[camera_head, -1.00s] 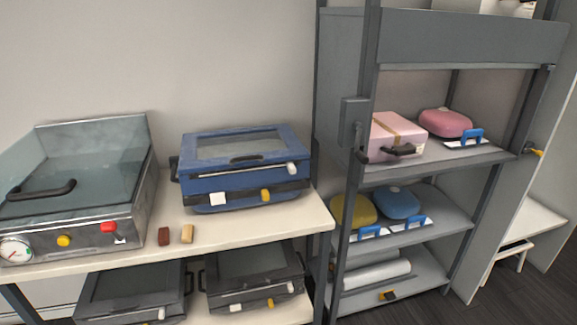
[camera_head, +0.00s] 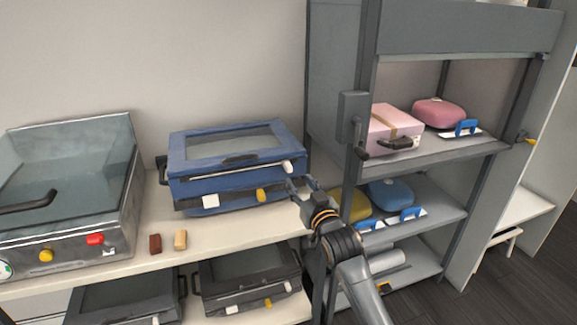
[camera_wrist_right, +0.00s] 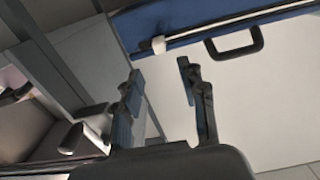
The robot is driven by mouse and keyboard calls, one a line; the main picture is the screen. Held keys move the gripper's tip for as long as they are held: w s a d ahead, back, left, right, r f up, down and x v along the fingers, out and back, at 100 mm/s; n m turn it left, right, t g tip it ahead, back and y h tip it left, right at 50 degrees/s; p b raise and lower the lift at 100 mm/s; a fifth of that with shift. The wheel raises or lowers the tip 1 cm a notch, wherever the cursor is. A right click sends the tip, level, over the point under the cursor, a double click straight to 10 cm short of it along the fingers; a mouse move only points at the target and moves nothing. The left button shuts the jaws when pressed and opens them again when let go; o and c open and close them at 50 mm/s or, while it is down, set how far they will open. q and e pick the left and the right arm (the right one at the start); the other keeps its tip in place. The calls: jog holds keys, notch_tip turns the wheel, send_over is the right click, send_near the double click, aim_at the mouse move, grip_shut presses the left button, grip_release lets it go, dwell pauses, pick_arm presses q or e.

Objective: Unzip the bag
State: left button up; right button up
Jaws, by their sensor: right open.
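A blue bag (camera_head: 235,165) shaped like a flat case lies closed on the table, with a clear window in its lid and a dark handle at the front. A white pull tab (camera_head: 287,167) sits at the right end of its front seam. My right gripper (camera_head: 300,187) is just right of the bag's front right corner, open and empty. In the right wrist view, the open fingers (camera_wrist_right: 158,78) point toward the blue bag (camera_wrist_right: 185,18), and the white tab (camera_wrist_right: 158,45) is just beyond the gap between them. No contact shows. My left gripper is not in view.
A grey shelf (camera_head: 470,150) with pink and blue cases stands close on the right. A glass-lidded metal box (camera_head: 65,200) is on the left. Small red and tan blocks (camera_head: 180,240) lie on the table (camera_head: 225,230). Dark cases sit below.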

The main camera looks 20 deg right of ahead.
aim_at(290, 169)
jog(key=w, duration=1)
jog(key=shift+a, duration=0.2)
jog(key=shift+f, duration=0.1)
grip_shut()
